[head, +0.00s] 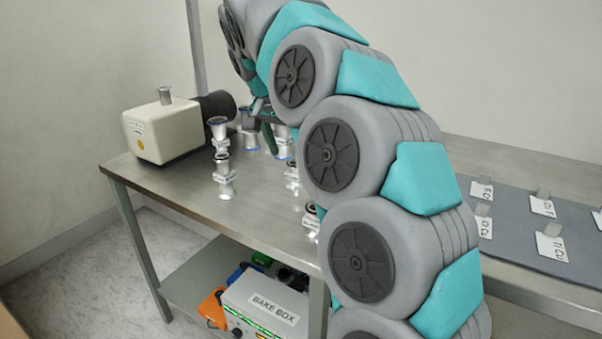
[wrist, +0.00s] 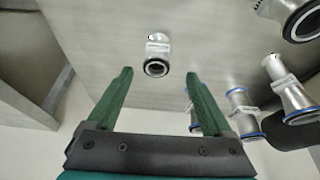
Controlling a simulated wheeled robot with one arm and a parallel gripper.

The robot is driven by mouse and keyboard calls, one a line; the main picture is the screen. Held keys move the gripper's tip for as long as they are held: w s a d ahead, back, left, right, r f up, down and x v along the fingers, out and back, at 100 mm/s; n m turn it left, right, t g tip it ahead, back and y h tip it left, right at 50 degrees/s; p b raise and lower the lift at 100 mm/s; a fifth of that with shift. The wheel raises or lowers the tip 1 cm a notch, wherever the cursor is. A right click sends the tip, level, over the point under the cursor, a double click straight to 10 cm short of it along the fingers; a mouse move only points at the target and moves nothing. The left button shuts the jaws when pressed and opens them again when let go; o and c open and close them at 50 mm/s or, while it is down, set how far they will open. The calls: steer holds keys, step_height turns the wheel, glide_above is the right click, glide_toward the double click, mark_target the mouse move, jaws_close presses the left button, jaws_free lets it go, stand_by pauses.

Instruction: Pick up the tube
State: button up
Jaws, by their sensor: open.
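Several short metal tubes with flanged ends and white labels stand on the steel table. In the head view one tube with a blue-ringed top (head: 218,131) is near the cream machine, and one with a dark-ringed top (head: 224,176) stands in front of it. In the wrist view a tube with a black-ringed end (wrist: 157,52) lies ahead of and between my fingertips, apart from them. My gripper (wrist: 158,73) is open with nothing between its green fingers. In the head view one finger shows among the tubes; my arm hides part of the group. Which tube is meant I cannot tell.
More tubes (wrist: 292,98) stand at the right of the wrist view, one (wrist: 242,112) close to the right finger. A cream machine (head: 163,130) with a black cylinder stands at the table's back left. The table's front left (head: 175,185) is clear. A bake box (head: 268,308) is below.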

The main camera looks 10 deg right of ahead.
mark_target(293, 164)
steer(key=shift+s+x, duration=0.25)
steer(key=shift+x, duration=1.4)
steer(key=shift+s+x, duration=0.2)
steer(key=shift+x, duration=1.5)
steer(key=shift+f, duration=0.1)
steer(key=shift+c, duration=0.2)
jaws_close()
